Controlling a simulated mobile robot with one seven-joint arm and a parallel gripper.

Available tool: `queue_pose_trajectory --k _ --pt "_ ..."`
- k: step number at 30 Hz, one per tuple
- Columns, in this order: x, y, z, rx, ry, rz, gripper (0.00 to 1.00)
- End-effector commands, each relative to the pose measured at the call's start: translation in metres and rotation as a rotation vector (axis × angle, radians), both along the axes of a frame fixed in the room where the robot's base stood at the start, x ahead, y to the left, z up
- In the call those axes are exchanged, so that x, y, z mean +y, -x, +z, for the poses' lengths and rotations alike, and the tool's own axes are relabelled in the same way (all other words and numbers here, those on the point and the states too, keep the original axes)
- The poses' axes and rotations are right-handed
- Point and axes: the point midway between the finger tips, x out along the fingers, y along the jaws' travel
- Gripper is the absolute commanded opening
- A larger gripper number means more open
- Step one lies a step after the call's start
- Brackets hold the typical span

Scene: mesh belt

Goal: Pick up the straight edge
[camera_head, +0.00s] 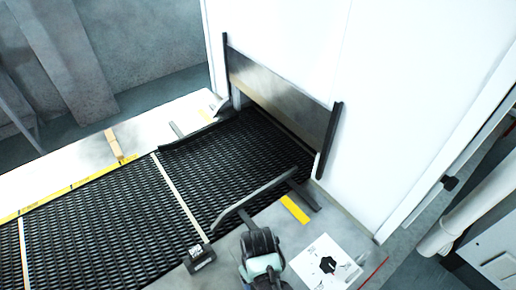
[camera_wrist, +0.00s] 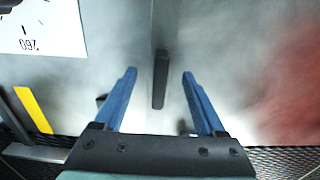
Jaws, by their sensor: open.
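A long, narrow grey bar (camera_wrist: 166,30) with a dark end piece (camera_wrist: 160,82), which looks like the straight edge, runs down from the top of the wrist view. My gripper (camera_wrist: 159,73) is open, its two blue fingers on either side of the dark end with gaps on both sides. I cannot tell the height between fingers and bar, and no contact shows. The far end of the bar is out of frame. In the head view my gripper (camera_head: 262,262) is at the bottom, near the belt's edge; the bar is not clearly visible there.
A white card (camera_head: 325,264) with a black hexagon lies right of my gripper. A white housing (camera_head: 300,50) stands behind.

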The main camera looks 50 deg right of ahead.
Motion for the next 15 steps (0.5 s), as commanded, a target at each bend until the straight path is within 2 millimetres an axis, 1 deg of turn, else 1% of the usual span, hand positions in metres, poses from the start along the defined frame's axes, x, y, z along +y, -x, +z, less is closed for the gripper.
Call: queue_pose_trajectory --k 7,8,12,14,15 --pt "-0.0003 -0.0004 -0.0018 -0.002 0.001 0.0 0.72" --pt "-0.0003 -0.0004 -0.0017 -0.002 0.001 0.0 0.69" --pt "-0.0003 -0.0004 -0.0016 -0.001 0.001 0.0 0.44" --pt "-0.0003 -0.0004 -0.0016 -0.001 0.001 0.0 0.33" --pt "-0.0003 -0.0004 -0.0015 -0.001 0.001 0.0 0.26"
